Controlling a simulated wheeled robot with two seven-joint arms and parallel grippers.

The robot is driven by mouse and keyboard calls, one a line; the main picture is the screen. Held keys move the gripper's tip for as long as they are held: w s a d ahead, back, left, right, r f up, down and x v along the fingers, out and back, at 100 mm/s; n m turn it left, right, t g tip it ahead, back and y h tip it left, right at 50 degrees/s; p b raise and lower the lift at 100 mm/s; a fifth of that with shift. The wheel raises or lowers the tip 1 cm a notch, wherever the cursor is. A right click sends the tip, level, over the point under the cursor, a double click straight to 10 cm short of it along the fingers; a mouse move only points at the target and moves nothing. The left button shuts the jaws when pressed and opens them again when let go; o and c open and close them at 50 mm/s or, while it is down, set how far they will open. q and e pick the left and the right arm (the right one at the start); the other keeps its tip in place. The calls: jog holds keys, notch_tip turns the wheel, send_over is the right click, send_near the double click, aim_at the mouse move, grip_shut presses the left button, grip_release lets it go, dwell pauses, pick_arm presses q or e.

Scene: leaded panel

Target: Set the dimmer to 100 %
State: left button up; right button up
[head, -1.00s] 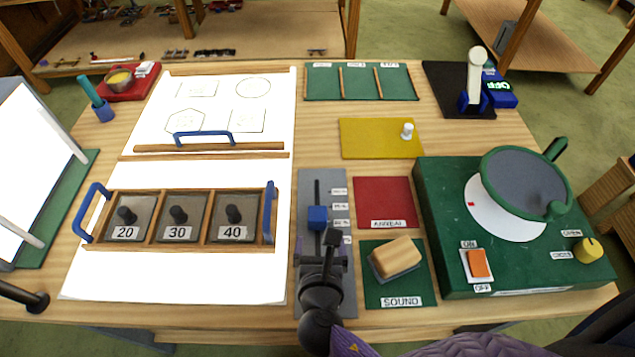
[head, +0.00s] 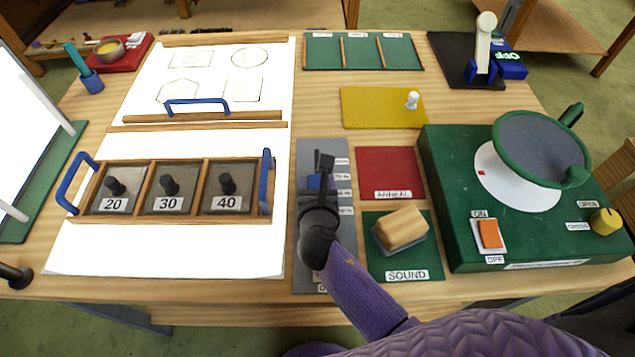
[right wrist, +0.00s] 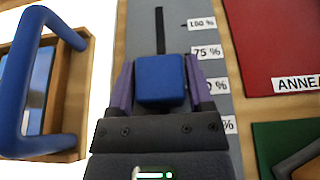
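The dimmer is a grey plate (head: 311,154) with a dark vertical slot and a blue slider knob (right wrist: 161,80). In the right wrist view, the knob sits in the slot below the 100 % label (right wrist: 201,24), about level with the stretch between the 75 % label (right wrist: 207,52) and the partly covered label below it. My right gripper (right wrist: 160,75) has its purple fingers close against both sides of the knob and looks shut on it. In the head view, my right gripper (head: 320,180) mostly covers the knob.
Left of the dimmer is a wooden tray (head: 146,220) with blue handles and weights marked 20, 30 and 40. To the right are the red ANNEAL square (head: 388,167), the SOUND pad (head: 405,265) with a wooden block, and a green box (head: 450,210) with a switch.

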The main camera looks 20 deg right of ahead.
aim_at(317, 161)
grip_shut()
jog(key=w, duration=0.2)
jog(key=w+d, duration=0.1)
jog(key=w, duration=0.2)
jog(key=w+d+b, duration=0.1)
jog(key=w, duration=0.2)
jog(key=shift+d, duration=0.15)
jog(key=shift+o, duration=0.3)
grip_release()
jog(key=o, duration=0.4)
jog(key=shift+w, duration=0.1)
